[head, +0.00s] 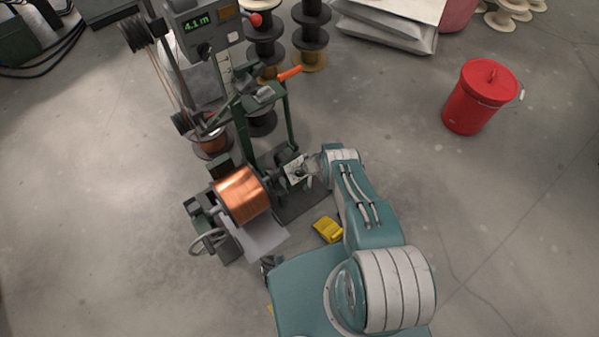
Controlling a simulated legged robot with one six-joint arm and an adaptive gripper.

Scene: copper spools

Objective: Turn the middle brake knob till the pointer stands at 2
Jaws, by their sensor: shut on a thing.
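A white dial plate (293,172) faces my arm on the green machine stand, just right of the copper spool (242,194). My gripper (308,170) is at this plate and is shut on a small dark knob there. The fingers cover most of the knob. The pointer and the dial's numbers are too small and too hidden to read, and I cannot make out other brake knobs in this view.
A green display reading 4.1m (196,22) is on the grey panel. A handwheel (207,241) is left of the spool. A yellow pedal (327,229) lies on the floor. A red bin (480,96) stands at right, with clear floor around it.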

